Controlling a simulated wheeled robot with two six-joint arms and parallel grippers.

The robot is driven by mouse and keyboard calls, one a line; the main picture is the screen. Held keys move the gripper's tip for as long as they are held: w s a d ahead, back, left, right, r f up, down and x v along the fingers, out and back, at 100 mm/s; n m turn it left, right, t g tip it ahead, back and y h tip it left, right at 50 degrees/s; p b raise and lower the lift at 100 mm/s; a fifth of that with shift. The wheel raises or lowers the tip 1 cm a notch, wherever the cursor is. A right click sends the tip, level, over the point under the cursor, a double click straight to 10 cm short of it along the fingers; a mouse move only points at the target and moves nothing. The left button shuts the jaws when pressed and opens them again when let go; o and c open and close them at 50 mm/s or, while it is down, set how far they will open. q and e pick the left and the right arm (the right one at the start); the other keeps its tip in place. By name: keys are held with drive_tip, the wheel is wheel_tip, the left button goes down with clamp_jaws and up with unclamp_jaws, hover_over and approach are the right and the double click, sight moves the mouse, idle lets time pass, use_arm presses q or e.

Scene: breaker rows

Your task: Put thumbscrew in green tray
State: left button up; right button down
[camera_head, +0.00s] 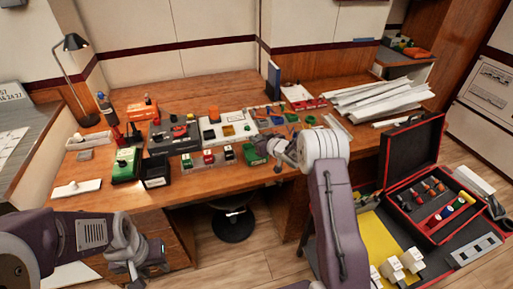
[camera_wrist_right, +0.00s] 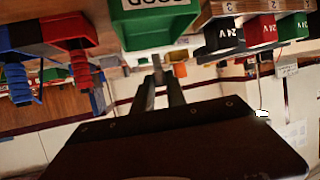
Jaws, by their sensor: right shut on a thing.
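The green tray (camera_head: 254,155) sits at the front edge of the wooden bench, just left of my right gripper (camera_head: 279,150) in the head view.
Labelled breaker blocks (camera_head: 210,158) stand left of the green tray. Red and blue bins (camera_wrist_right: 70,35) show in the right wrist view. An open black case (camera_head: 415,155) with red edges is at the right. White strips (camera_head: 375,97) lie on the bench's right end.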

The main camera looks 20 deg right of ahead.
drive_tip(key=shift+w+f, duration=0.3)
drive_tip(key=shift+w, duration=0.3)
wheel_tip(320, 180, down, 4)
drive_tip(key=shift+b, duration=0.5)
drive_tip(key=shift+f, duration=0.15)
drive_tip(key=c, duration=1.4)
unclamp_jaws()
drive_tip(key=shift+o, duration=0.2)
